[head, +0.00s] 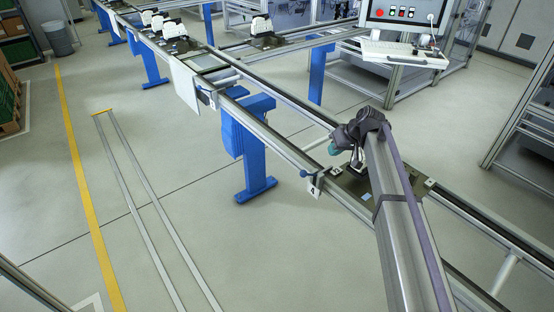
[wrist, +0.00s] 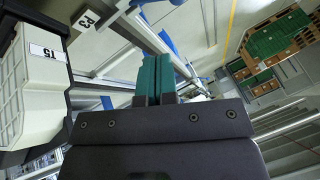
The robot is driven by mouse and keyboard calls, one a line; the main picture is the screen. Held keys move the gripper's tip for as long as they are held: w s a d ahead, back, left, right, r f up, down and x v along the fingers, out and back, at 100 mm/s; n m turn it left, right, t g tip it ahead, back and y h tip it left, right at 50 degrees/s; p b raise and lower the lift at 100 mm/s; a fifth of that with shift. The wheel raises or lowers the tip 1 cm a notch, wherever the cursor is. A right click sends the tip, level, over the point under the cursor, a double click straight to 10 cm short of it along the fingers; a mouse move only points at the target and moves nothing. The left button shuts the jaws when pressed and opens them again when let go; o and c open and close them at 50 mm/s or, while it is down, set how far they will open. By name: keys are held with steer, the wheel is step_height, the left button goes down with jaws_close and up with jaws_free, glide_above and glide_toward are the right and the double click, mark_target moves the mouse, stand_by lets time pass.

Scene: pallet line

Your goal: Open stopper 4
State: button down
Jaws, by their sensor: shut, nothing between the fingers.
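Stopper 4 shows in the head view as a small lever with a blue knob (head: 304,173) on the near side of the conveyor rail, above a white number plate "4" (head: 313,189). My gripper (head: 332,149) is above and to the right of the knob, apart from it, with its teal fingers partly hidden by my wrist. In the wrist view the teal fingers (wrist: 154,80) are shut together with nothing between them. I cannot make out stopper 4 in the wrist view.
A dark pallet (head: 348,184) sits on the conveyor beside stopper 4, partly hidden by my arm. In the wrist view a white housing labelled T5 (wrist: 30,90) is close at left. A control panel (head: 408,14) stands behind.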

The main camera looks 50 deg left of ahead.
steer(key=s+b+x, duration=0.2)
steer(key=b+x, duration=0.8)
steer(key=x, duration=0.2)
steer(key=shift+b, duration=0.35)
steer(key=shift+d, duration=0.15)
steer(key=shift+d+f, duration=0.15)
